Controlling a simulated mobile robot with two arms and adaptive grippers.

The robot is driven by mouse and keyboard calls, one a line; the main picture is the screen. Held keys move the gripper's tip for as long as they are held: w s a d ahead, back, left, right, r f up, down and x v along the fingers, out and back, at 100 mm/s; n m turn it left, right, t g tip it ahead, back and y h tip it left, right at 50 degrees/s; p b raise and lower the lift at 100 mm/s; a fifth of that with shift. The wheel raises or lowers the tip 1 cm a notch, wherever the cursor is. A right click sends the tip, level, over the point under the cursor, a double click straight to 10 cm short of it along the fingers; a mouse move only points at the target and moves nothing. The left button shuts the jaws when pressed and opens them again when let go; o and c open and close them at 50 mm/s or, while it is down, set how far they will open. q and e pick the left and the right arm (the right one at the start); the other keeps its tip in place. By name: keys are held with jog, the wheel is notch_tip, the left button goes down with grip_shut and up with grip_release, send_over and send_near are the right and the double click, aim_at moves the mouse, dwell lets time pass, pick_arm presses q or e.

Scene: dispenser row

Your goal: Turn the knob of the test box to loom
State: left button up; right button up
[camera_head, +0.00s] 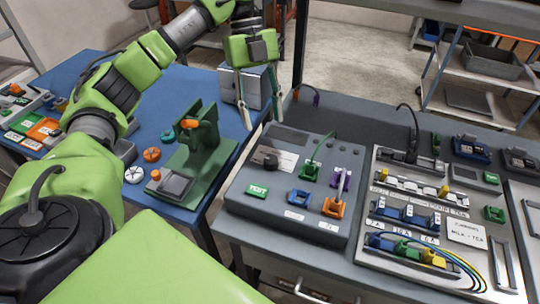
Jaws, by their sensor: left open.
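The test box (284,214) is a grey, slanted box on the grey bench, right of the picture's middle. Its dark round knob (271,162) sits at the upper left of its face, beside a pale label (286,158). The label is too small to read, so I cannot tell the knob's setting. A green TEST button (257,191) lies below the knob. My left gripper (262,122) hangs over the box's far left edge, open and empty, fingers pointing down. It is apart from the knob. My right gripper is not in view.
Green, purple, blue and orange sockets (333,207) with a green cable sit on the box. A connector panel (391,256) stands to its right. A green press stand (203,150) and orange and white discs lie on the blue table (150,119) at left.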

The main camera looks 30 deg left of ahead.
aim_at(271, 159)
pick_arm(q)
jog(key=b+x, duration=0.1)
jog(key=x, duration=0.9)
jog(key=shift+w+f, duration=0.1)
jog(key=shift+f, duration=0.05)
jog(key=shift+c, duration=0.3)
jog(key=c, duration=1)
